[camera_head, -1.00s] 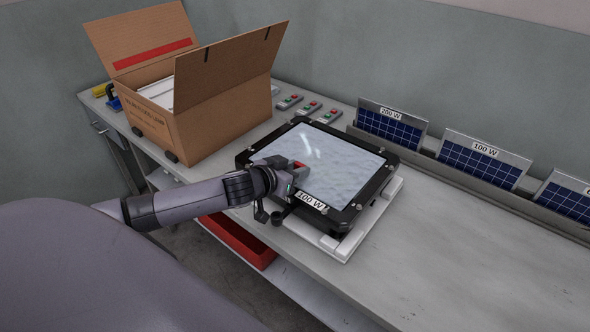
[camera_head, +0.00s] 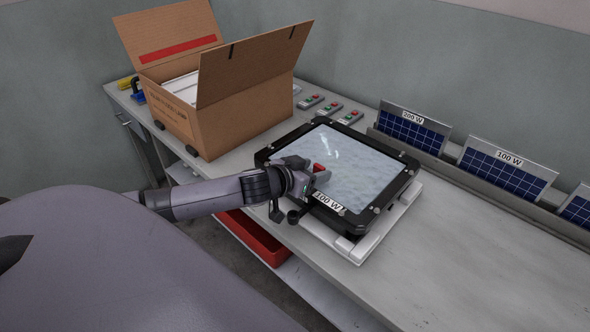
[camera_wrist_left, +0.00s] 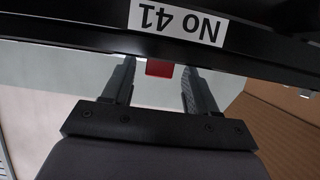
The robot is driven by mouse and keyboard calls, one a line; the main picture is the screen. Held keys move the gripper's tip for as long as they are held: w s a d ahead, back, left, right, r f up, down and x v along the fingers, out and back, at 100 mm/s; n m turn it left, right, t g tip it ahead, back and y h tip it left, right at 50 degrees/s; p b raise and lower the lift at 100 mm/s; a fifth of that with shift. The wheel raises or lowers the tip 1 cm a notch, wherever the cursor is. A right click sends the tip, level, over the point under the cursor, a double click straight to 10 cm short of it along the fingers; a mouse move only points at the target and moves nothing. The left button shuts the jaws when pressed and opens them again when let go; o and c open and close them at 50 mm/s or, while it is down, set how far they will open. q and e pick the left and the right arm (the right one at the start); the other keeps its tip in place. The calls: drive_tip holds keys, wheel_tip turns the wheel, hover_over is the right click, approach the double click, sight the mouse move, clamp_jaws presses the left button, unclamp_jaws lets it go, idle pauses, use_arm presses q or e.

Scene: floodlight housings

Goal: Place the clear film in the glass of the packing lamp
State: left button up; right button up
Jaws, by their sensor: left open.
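The lamp (camera_head: 388,200) is a black-framed floodlight with a "100 W" label, lying face up on a white stand (camera_head: 402,213). Its glass (camera_head: 350,162) looks pale and rippled; I cannot tell whether clear film lies on it. No separate sheet of film is distinct. My left gripper (camera_head: 316,174) is at the lamp's near left edge, over the rim. In the left wrist view its two fingers are open, with a small red block (camera_wrist_left: 160,68) seen between them; I cannot tell whether they touch it. Beyond is a black housing side labelled "No 41" (camera_wrist_left: 176,20). My right gripper is out of view.
An open cardboard box (camera_head: 250,120) with white content stands left on the grey bench (camera_head: 470,255). Several small button boxes (camera_head: 330,108) lie behind the lamp. Blue-celled panels (camera_head: 505,175) stand in a rack at right. A red bin (camera_head: 252,238) sits below. Bench front right is clear.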

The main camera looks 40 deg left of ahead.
use_arm(q)
drive_tip(key=d+v, duration=0.1)
drive_tip(key=v, duration=1)
drive_tip(key=s+d+f+g, duration=0.1)
drive_tip(key=s+d+f, duration=0.6)
drive_tip(key=f, duration=0.2)
drive_tip(key=s+d+f+m+g+h, duration=0.1)
drive_tip(key=s+d+f+g, duration=0.1)
drive_tip(key=s+d+f, duration=0.5)
wheel_tip(320, 180, down, 3)
drive_tip(key=shift+s+f+m+b, duration=0.2)
drive_tip(key=shift+s+m+b, duration=0.1)
drive_tip(key=shift+s, duration=0.4)
